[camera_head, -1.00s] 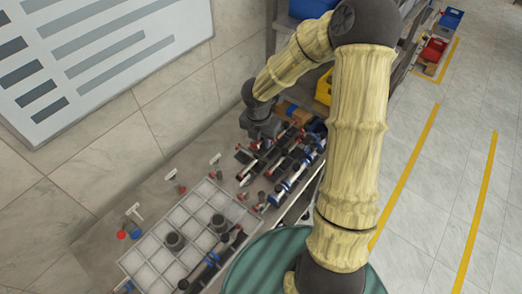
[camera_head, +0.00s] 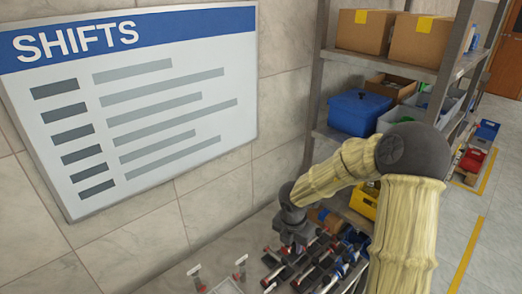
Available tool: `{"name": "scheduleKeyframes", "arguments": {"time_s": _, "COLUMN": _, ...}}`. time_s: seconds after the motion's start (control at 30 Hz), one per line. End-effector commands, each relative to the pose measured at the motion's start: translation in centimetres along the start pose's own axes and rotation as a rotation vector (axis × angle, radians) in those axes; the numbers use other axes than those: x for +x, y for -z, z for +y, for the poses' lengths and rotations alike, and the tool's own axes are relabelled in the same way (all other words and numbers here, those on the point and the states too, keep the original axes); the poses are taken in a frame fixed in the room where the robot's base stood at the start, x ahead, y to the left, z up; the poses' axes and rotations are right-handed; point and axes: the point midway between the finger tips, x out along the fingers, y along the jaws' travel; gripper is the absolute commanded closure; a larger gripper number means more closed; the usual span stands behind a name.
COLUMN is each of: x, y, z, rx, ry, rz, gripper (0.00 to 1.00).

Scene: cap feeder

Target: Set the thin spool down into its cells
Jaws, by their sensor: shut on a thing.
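My gripper (camera_head: 294,238) is at the lower middle of the head view, pointing down at the left edge of a cluster of dark parts. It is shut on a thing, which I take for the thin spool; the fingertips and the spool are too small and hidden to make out. The grey tray with cells (camera_head: 226,287) shows only a corner at the bottom edge, to the lower left of my gripper. Most of its cells are out of the picture.
Dark clamp-like parts with red and blue ends (camera_head: 318,262) crowd the bench around and right of my gripper. Small red-and-white pieces (camera_head: 196,277) stand left of it. A shelf with cardboard boxes (camera_head: 362,31) and a blue bin (camera_head: 358,110) rises behind. A wall board (camera_head: 140,95) hangs left.

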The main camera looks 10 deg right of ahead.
Motion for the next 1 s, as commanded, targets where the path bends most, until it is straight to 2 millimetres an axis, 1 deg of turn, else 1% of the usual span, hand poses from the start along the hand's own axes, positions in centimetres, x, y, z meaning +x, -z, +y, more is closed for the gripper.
{"name": "scheduleKeyframes", "arguments": {"time_s": 0.13, "x": 0.2, "y": 0.0, "z": 0.0, "rx": -0.045, "ry": -0.005, "rz": 0.001, "gripper": 1.00}}
{"name": "scheduleKeyframes", "arguments": {"time_s": 0.27, "x": 0.8, "y": -0.1, "z": 0.0, "rx": -0.165, "ry": -0.020, "rz": 0.001, "gripper": 1.00}}
{"name": "scheduleKeyframes", "arguments": {"time_s": 0.6, "x": 3.2, "y": -0.1, "z": 0.1, "rx": -0.662, "ry": -0.081, "rz": 0.002, "gripper": 1.00}}
{"name": "scheduleKeyframes", "arguments": {"time_s": 1.0, "x": 5.9, "y": 0.0, "z": 0.2, "rx": -1.217, "ry": -0.150, "rz": 0.002, "gripper": 1.00}}
